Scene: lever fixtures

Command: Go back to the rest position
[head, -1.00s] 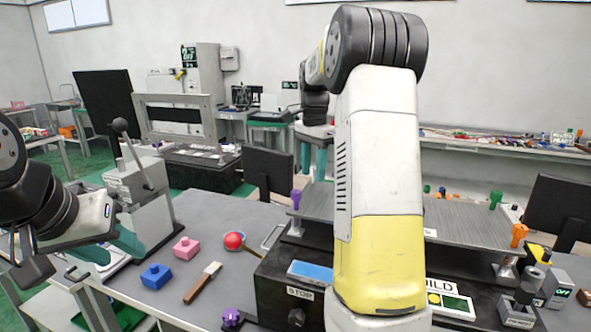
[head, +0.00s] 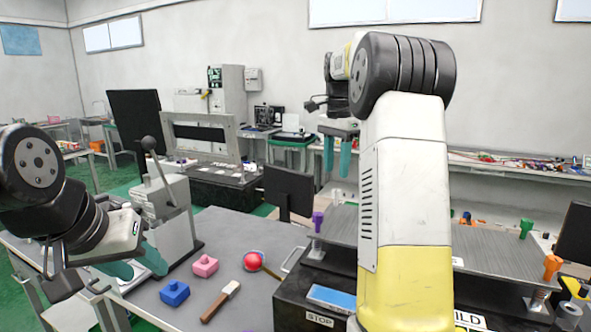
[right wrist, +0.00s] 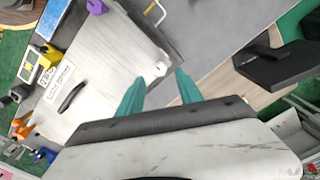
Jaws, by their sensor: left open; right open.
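My left gripper (head: 140,268) is at the left of the head view, its teal fingers open and empty in front of the grey lever fixture (head: 172,208). The fixture's black-knobbed lever (head: 157,160) leans to the upper left. My right gripper (head: 337,158) hangs at the far side of the raised right arm, its teal fingers pointing down. In the right wrist view its two fingers (right wrist: 160,92) are apart with nothing between them, above the grey plate (right wrist: 110,75). The right arm hides part of the workbench behind it.
A raised grey plate (head: 480,255) with coloured knobs stands at right. A black monitor (head: 290,192) stands behind the table.

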